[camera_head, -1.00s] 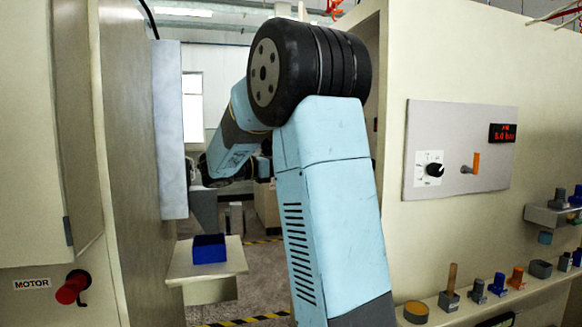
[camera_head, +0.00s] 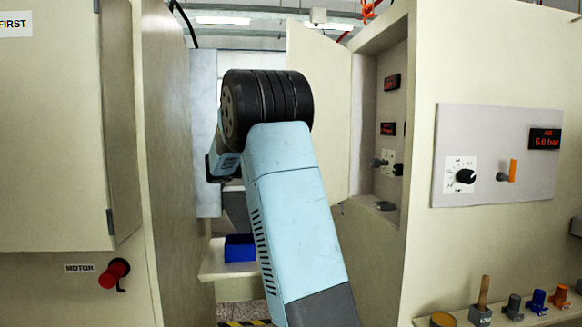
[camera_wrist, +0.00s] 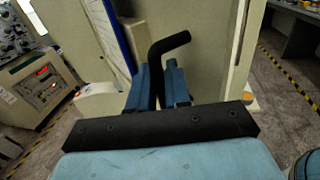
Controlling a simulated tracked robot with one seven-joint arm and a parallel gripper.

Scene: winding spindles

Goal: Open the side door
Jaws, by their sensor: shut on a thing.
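In the wrist view my gripper (camera_wrist: 165,82) has its two blue fingers shut around a black bent handle (camera_wrist: 172,48). The handle stands out from a cream panel (camera_wrist: 210,60), with the panel's edge to its right. In the head view my arm's far end is partly hidden, and neither handle nor fingertips show. A cream door (camera_head: 318,105) stands open beside the right machine, showing a recess (camera_head: 385,120) with red displays and knobs. I cannot tell from the pictures whether the held handle belongs to this door.
The left machine (camera_head: 170,150) stands close beside my arm, with a red motor knob (camera_head: 114,272). A shelf with a blue bin (camera_head: 240,248) lies beyond. The right machine carries a control panel (camera_head: 497,155) and a ledge of small parts (camera_head: 510,312). Floor shows between the machines.

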